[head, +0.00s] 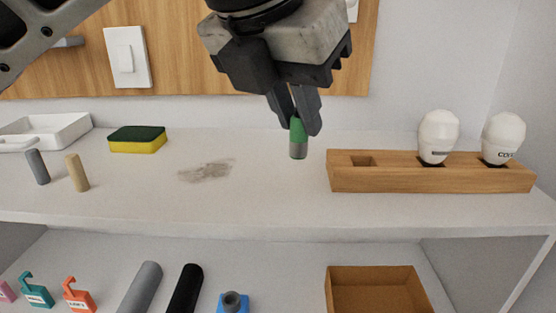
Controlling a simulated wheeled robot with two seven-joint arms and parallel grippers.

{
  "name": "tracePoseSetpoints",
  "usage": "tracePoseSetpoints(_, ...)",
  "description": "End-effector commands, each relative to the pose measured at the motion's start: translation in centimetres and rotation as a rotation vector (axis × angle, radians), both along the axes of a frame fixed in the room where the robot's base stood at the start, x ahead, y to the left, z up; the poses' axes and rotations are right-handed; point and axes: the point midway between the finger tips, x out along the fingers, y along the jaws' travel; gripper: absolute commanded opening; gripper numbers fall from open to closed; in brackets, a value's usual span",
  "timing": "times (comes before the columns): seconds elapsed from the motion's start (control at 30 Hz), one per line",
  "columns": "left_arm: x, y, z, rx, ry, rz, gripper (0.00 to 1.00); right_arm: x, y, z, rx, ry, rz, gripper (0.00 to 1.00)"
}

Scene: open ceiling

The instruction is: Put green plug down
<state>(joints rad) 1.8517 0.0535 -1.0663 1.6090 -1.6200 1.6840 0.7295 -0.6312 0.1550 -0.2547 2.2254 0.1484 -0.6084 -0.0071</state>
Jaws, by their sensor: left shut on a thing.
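The green plug (298,141) is a small upright cylinder with a green upper part and a grey lower end. My left gripper (298,117) comes in from the top and is shut on the plug's upper part. The plug's lower end shows over the white shelf top (260,195), left of the wooden block; I cannot tell whether it touches the surface. A grey plug (38,167) and a tan plug (77,172) stand at the left of the shelf top. My right gripper is not in view.
A green and yellow sponge (137,140), a dark smudge (207,171) and a white tray (68,131) lie left. The lower shelf holds padlocks, cylinders and a brown box (376,272).

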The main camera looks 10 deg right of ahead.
Motion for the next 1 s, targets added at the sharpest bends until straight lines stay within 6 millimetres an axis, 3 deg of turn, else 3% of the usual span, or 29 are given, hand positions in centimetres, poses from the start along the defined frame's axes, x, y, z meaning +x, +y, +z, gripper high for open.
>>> tracePoseSetpoints(0.1, 1.7, -0.6, -2.6, 0.002, 0.006, -0.001, 0.00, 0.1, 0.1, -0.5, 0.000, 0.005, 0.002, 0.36)
tracePoseSetpoints(0.23, 2.9, -1.0, -4.0, 0.000, 0.004, -0.001, 0.00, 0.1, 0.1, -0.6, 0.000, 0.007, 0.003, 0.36)
tracePoseSetpoints(0.47, 3.9, -1.3, -5.2, -0.001, 0.004, 0.000, 0.00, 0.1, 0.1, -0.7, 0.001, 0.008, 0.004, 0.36)
tracePoseSetpoints(0.67, 4.1, -1.4, -8.2, 0.000, 0.005, -0.002, 0.00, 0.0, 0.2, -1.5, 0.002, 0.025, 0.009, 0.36)
tracePoseSetpoints(1.0, 4.1, -1.4, -8.5, -0.002, 0.003, 0.000, 0.00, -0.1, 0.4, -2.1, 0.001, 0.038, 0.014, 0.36)
